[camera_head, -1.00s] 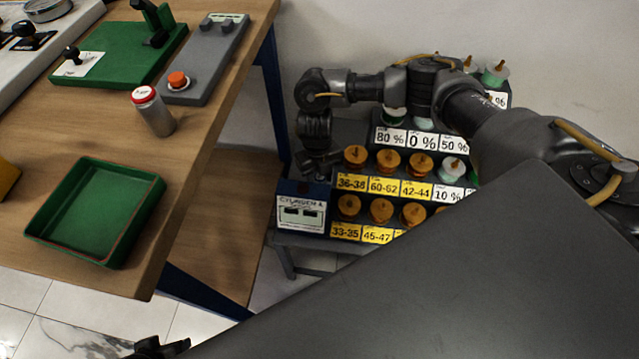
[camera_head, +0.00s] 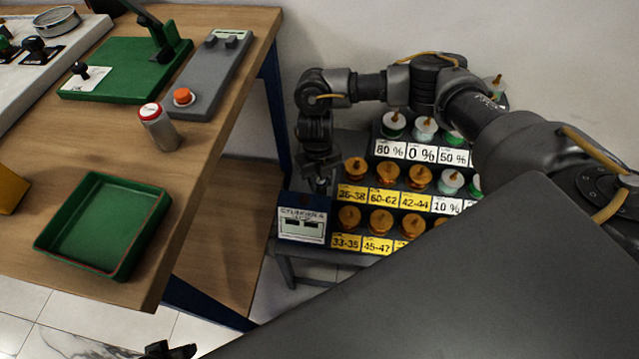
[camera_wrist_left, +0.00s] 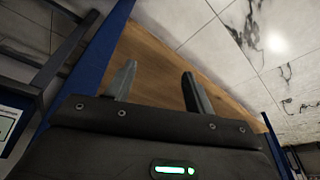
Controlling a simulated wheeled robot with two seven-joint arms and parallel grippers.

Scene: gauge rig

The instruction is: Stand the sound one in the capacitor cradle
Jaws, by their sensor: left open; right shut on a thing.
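A silver can with a red rim and white top (camera_head: 158,127) stands on the wooden table beside a grey block with an orange button. It may be a capacitor; I cannot confirm this. My right gripper (camera_head: 320,184) points down at the open top of a small blue box with a white label (camera_head: 302,224). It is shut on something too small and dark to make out. My left gripper (camera_head: 168,352) barely shows at the bottom edge. In the left wrist view its two fingers (camera_wrist_left: 158,88) are apart with nothing between them. I cannot identify a capacitor cradle for sure.
An empty green tray (camera_head: 105,225) lies near the table's front edge. A green plate with a black lever (camera_head: 125,68) and the grey block (camera_head: 208,80) are behind it. A stepped rack (camera_head: 372,212) with labelled rows of orange and green-white pieces stands right of the blue box.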

